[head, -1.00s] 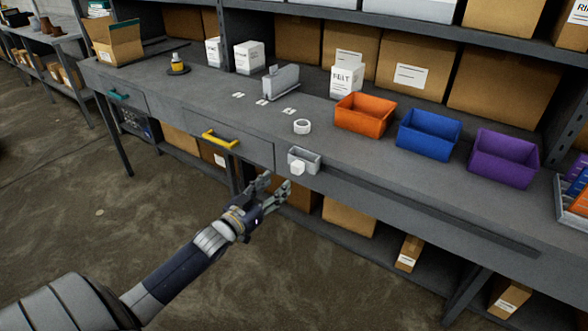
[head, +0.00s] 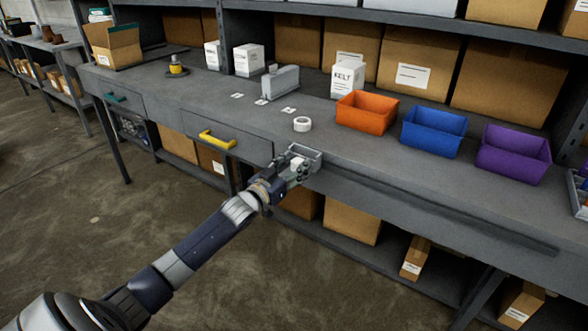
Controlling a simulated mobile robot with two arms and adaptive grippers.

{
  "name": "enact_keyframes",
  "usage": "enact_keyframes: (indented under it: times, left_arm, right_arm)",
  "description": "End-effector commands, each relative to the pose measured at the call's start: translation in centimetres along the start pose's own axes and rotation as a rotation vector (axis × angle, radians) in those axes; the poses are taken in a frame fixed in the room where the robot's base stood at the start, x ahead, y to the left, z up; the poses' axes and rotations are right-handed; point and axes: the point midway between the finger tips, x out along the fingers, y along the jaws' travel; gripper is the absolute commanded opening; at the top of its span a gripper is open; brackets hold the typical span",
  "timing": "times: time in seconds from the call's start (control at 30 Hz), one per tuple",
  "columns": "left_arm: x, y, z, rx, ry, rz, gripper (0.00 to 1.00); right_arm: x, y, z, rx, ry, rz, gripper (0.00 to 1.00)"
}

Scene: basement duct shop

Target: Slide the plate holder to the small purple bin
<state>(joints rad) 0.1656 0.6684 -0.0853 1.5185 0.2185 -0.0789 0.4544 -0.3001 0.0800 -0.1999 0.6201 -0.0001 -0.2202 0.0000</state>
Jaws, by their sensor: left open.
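The plate holder (head: 311,152), a small grey open-topped carrier with a white knob (head: 297,161), sits at the left part of the rail on the bench's front edge. My left gripper (head: 299,170) is at the knob, its open fingers around or just in front of it; contact cannot be told. The fingers hide part of the knob and the holder's front. The small purple bin (head: 513,157) stands on the bench top at the right, well away from the holder. My right gripper is not in view.
A dark rail (head: 430,208) runs right along the bench front, clear past the holder. Orange (head: 366,114) and blue (head: 433,134) bins stand left of the purple one. A tape roll (head: 302,124) lies behind the holder. A yellow-handled drawer (head: 217,141) is to the left.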

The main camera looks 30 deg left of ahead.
Motion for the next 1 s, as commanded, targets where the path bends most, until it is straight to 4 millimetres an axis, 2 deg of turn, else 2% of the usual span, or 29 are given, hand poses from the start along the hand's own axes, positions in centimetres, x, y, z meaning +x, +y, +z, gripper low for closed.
enact_keyframes:
  times: [0.2,0.4,0.6,0.73,0.87,1.0]
  left_arm:
    - [0.0,0.0,0.0,0.0,-0.001,0.0,0.44]
    - [0.0,0.0,0.0,0.0,-0.001,0.0,0.0]
    - [0.0,0.1,0.0,-0.001,-0.001,0.0,0.0]
    - [0.1,1.1,-0.1,-0.005,0.0,0.002,0.0]
    - [0.4,3.2,-0.1,-0.009,0.001,0.003,0.0]
    - [1.2,6.5,-0.1,-0.011,0.001,0.004,0.0]
  right_arm:
    - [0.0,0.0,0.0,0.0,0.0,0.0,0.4]
    - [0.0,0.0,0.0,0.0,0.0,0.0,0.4]
    - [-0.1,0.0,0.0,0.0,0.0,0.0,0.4]
    - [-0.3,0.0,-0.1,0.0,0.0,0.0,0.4]
    - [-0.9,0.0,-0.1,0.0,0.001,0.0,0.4]
    - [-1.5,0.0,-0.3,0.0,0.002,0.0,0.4]
